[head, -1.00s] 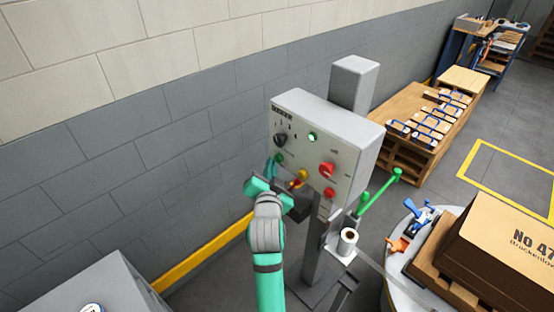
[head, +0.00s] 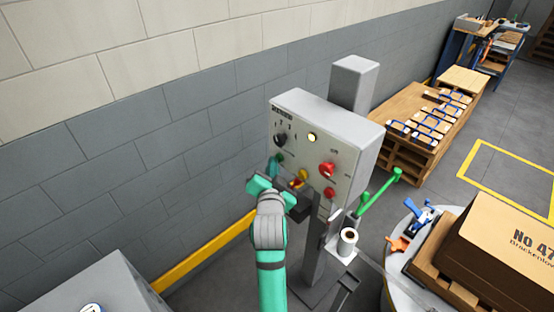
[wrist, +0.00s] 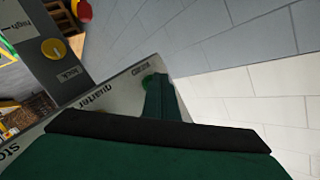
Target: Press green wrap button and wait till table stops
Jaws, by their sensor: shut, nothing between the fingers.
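A grey control box on a post (head: 350,120) stands in front of the wall in the head view. The green button (head: 279,159) is low on the left of its face and is partly hidden by my gripper. My gripper (head: 277,172) is shut and empty, with its tip at the green button. In the wrist view a finger (wrist: 160,98) reaches the green button (wrist: 148,80) and appears to touch it. The turntable (head: 398,285) at lower right carries a brown box (head: 500,240) on a pallet.
A green lever (head: 378,190) and a film roll (head: 347,240) are right of the post. A grey cabinet (head: 95,285) stands at lower left.

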